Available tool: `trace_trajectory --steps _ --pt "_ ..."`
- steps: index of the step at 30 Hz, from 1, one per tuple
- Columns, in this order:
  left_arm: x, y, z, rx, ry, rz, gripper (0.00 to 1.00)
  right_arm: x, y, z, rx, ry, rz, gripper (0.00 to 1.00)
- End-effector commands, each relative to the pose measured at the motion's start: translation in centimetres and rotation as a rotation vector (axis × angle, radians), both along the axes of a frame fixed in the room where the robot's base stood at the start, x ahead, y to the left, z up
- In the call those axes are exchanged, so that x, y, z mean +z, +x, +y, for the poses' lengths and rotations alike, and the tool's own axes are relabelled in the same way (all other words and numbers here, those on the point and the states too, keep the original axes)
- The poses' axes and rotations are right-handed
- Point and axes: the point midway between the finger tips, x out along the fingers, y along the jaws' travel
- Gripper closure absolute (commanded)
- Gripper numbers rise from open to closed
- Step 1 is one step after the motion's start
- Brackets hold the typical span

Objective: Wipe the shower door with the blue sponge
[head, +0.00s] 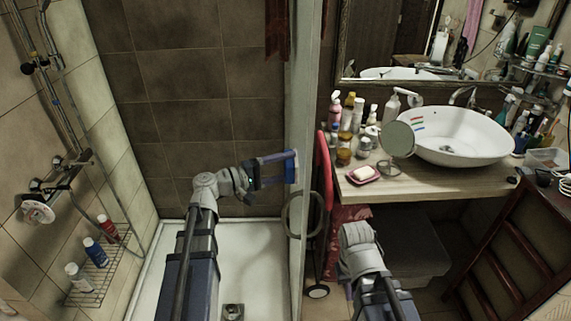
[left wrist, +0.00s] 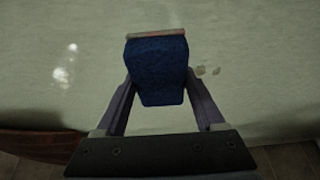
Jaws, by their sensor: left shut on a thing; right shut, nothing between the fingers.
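The shower door (head: 303,90) is a pale panel seen nearly edge-on in the head view. In the left wrist view its pale, greenish pane (left wrist: 260,60) fills most of the background, with whitish marks at left and a small mark right of the sponge. My left gripper (head: 272,168) is shut on the blue sponge (head: 291,166), on the shower side of the door. The sponge (left wrist: 157,75) sits between both fingers, its far end toward the pane; I cannot tell whether it touches. My right arm's grey joint shows below the counter, but its gripper is hidden.
A round handle (head: 287,214) is on the door below the sponge. A red folded frame (head: 324,180) stands just right of the door. The counter (head: 430,185) holds bottles, soap and a basin (head: 460,150). A wire rack (head: 90,283) with bottles hangs at left.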

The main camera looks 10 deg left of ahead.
Motion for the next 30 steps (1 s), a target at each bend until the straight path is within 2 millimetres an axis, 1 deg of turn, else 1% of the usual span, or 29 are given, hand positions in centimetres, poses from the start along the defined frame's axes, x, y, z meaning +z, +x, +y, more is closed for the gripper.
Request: trace_trajectory --steps 5,15,26,30 --pt "0.0 -0.7 -0.3 -0.003 0.000 0.000 0.73 0.0 0.0 0.0 0.000 0.000 0.000 1.00" --pt "0.0 -3.4 -0.9 -0.001 0.001 -0.001 0.73 0.0 0.0 0.0 0.000 0.000 0.000 1.00" --pt "0.0 -3.5 -0.7 0.001 0.000 0.000 0.73 0.0 0.0 0.0 0.000 0.000 0.000 1.00" --pt "0.0 -3.7 0.3 0.004 0.000 0.000 0.73 0.0 0.0 0.0 0.000 0.000 0.000 1.00"
